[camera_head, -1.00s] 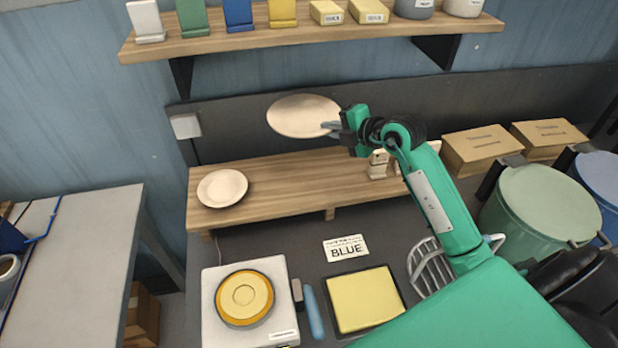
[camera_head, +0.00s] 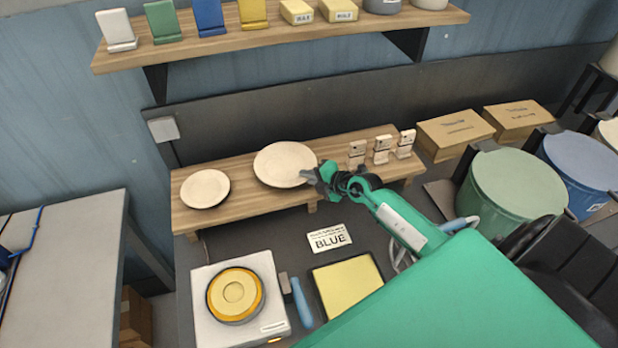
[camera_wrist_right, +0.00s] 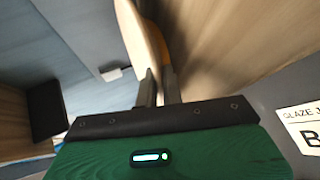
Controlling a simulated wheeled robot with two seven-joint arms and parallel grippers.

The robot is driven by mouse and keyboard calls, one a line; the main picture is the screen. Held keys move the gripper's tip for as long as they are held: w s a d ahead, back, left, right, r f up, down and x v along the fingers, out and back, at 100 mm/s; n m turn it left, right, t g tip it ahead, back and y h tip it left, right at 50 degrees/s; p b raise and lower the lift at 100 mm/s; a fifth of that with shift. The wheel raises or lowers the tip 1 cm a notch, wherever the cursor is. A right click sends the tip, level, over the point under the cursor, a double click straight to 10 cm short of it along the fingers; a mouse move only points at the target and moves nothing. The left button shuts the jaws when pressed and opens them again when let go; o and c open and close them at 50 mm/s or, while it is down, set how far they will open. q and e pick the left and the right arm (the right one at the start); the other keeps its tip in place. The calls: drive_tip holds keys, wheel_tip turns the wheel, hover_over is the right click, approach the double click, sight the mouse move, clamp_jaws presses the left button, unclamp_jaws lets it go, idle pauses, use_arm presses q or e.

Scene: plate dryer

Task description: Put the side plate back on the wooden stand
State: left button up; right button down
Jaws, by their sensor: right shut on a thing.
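My right gripper (camera_head: 308,174) is shut on the right rim of a cream plate (camera_head: 283,160). The plate is nearly level over the middle of the wooden stand (camera_head: 243,192); I cannot tell whether it touches the wood. In the right wrist view the plate (camera_wrist_right: 137,38) shows almost edge-on, running up from between the two fingers (camera_wrist_right: 159,88). A second, smaller-looking cream plate (camera_head: 205,188) lies on the left end of the stand. My left gripper is not in view.
Small stands with tags (camera_head: 382,150) line the stand's right end. A shelf (camera_head: 285,45) hangs above. Cartons (camera_head: 455,133) and bins (camera_head: 515,187) stand right.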

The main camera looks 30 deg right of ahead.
drive_tip(key=shift+f, duration=0.4)
drive_tip(key=shift+f, duration=0.1)
drive_tip(key=c, duration=1.8)
unclamp_jaws()
drive_tip(key=shift+b+v, duration=1.05)
drive_tip(key=shift+v, duration=5)
